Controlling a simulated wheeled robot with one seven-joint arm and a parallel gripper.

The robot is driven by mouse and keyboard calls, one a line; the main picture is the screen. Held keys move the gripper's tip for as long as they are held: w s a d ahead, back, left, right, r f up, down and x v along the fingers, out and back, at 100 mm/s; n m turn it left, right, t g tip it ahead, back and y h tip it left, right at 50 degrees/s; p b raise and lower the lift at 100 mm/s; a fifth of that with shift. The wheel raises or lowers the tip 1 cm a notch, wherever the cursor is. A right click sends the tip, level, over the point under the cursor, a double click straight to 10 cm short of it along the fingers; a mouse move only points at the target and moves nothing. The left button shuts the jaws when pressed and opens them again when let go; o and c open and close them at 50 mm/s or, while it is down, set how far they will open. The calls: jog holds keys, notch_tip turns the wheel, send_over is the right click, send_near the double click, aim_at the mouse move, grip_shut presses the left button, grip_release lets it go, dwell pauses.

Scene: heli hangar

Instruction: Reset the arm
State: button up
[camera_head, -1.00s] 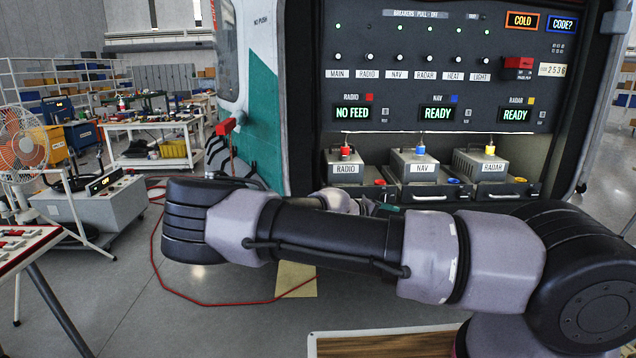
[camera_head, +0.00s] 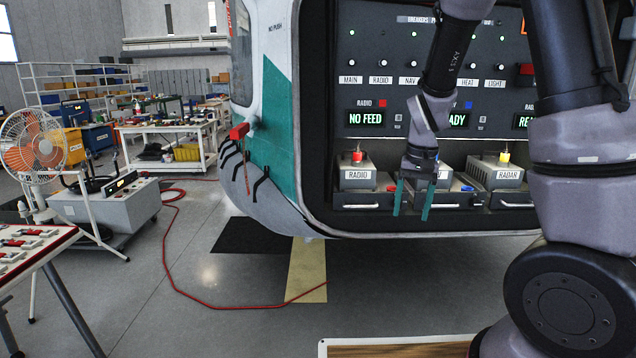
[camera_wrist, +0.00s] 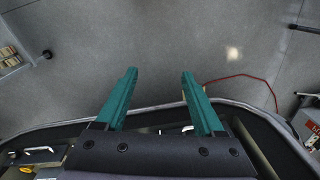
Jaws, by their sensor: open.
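My gripper (camera_head: 411,200) hangs in front of the helicopter's equipment bay with its two teal fingers pointing down. The fingers are apart and nothing is between them. In the head view it overlaps the NAV unit (camera_head: 443,178) and hides much of it. In the wrist view the open fingers (camera_wrist: 160,100) point toward the bare grey floor, past the rim of the bay. My upper arm links rise at the right and cover part of the breaker panel (camera_head: 390,70).
The RADIO unit (camera_head: 357,176) and RADAR unit (camera_head: 498,172) sit in their trays on either side. A red hose (camera_head: 185,265) lies on the floor at left. A fan (camera_head: 33,150), a grey cart (camera_head: 105,205) and a switch table (camera_head: 30,245) stand at left.

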jog(key=s+d+r+t, duration=0.1)
jog(key=s+r+t, duration=0.2)
jog(key=s+r, duration=0.4)
jog(key=s+d+r+m+t+y, duration=0.1)
jog(key=s+r+t, duration=0.2)
jog(key=s+r, duration=0.5)
notch_tip(320, 180, up, 8)
jog(key=shift+d+r+t+y, duration=0.15)
jog(key=shift+r+t+y, duration=0.1)
jog(key=shift+t+y, duration=0.05)
